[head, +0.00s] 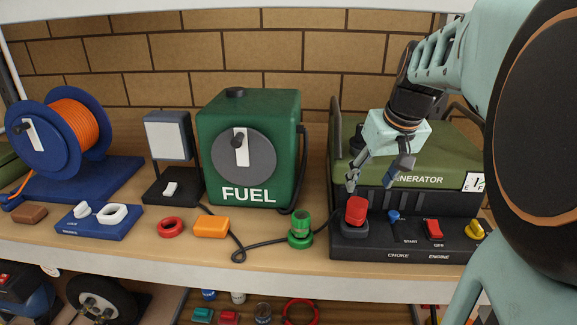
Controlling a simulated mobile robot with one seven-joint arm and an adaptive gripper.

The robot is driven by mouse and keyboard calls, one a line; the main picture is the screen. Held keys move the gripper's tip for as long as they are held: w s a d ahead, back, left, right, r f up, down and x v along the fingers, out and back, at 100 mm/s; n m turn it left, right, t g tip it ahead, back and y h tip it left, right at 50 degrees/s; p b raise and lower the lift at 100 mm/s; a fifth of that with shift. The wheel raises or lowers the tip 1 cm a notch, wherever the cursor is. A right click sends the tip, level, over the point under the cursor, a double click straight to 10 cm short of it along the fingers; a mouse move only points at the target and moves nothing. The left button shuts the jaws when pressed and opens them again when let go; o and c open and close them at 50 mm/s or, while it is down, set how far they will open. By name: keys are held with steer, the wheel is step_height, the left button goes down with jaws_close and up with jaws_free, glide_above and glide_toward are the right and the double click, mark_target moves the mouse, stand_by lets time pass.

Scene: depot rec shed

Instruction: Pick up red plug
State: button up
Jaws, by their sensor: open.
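A red plug-like piece (356,210) stands upright in a dark holder at the left end of the generator's (395,247) black front panel. I cannot tell how it is seated there. My gripper (376,183) is open and empty, pointing down in front of the generator. Its left fingertip is just above the red piece and its right fingertip is off to the right. I cannot tell from this one view whether the left fingertip touches the piece. No visible part of the red piece is between the fingers.
The panel also has a blue knob (393,216), a red switch (433,229) and a yellow knob (474,229). A green fitting (300,232) on a black hose stands left of it. A green fuel box (287,115) is behind. My arm covers the right side.

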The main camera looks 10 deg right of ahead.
mark_target(358, 202)
steer(key=x, duration=1)
steer(key=shift+a+f, duration=0.15)
steer(key=shift+c, duration=0.6)
steer(key=c, duration=1.1)
steer(key=shift+r+p, duration=0.2)
steer(key=shift+p, duration=0.1)
steer(key=shift+c, duration=0.2)
